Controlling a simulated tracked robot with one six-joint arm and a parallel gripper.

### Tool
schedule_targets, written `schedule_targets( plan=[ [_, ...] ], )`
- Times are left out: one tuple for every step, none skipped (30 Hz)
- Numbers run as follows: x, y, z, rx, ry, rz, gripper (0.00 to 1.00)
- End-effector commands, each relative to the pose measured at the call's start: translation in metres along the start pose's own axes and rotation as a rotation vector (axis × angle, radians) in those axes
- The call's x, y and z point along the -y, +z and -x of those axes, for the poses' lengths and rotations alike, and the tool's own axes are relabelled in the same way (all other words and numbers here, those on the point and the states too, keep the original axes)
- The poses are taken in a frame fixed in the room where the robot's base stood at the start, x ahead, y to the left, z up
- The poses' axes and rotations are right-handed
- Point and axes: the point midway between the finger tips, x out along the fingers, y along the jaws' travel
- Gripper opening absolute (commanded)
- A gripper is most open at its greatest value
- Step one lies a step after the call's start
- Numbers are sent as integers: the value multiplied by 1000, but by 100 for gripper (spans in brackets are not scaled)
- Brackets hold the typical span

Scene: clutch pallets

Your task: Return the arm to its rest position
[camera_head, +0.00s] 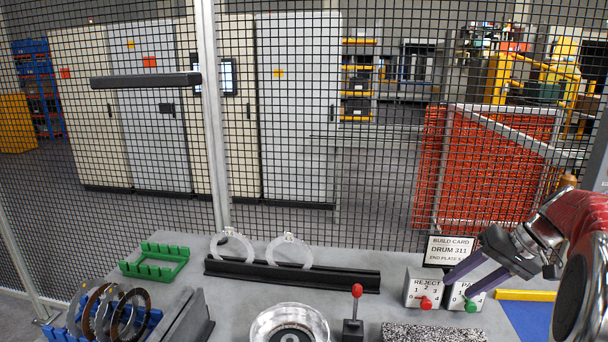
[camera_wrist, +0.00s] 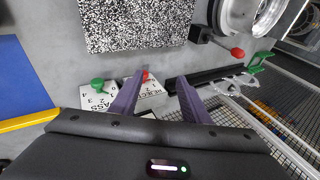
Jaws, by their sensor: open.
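My gripper (camera_head: 462,284) is at the right side of the bench, in front of the REJECT and PASS boxes. Its two purple fingers also show in the wrist view (camera_wrist: 158,98), spread apart with nothing between them. The REJECT box (camera_head: 412,287) has a red knob, and the PASS box (camera_head: 457,297) has a green knob. My arm reaches in from the right edge.
A red-knobbed lever (camera_head: 356,293) and a round metal drum (camera_head: 289,325) stand at the front. A black rail (camera_head: 340,280) holds two clear rings. A green rack (camera_head: 154,262) and a blue rack with several discs (camera_head: 112,312) are at left. Wire mesh fencing (camera_head: 380,190) stands behind the bench.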

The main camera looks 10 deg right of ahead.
Motion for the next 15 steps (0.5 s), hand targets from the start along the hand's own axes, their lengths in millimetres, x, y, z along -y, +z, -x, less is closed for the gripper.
schedule_targets(
  plan=[
    [16,7,-2,7,18,15,42],
    [23,11,-4,10,31,20,42],
    [34,18,-6,15,46,29,42],
    [40,22,-8,19,58,34,42],
    [47,27,-9,21,71,40,42],
    [56,34,-11,24,85,48,42],
    [62,38,-12,27,97,55,42],
    [68,44,-14,28,109,61,42],
    [77,51,-16,30,124,70,42],
    [82,56,-17,31,135,76,42],
    [88,62,-18,31,145,84,42],
    [95,69,-20,30,161,94,42],
    [101,74,-21,31,171,101,42],
    [106,80,-22,30,181,109,42],
    [112,88,-23,28,196,119,42]
  ],
)
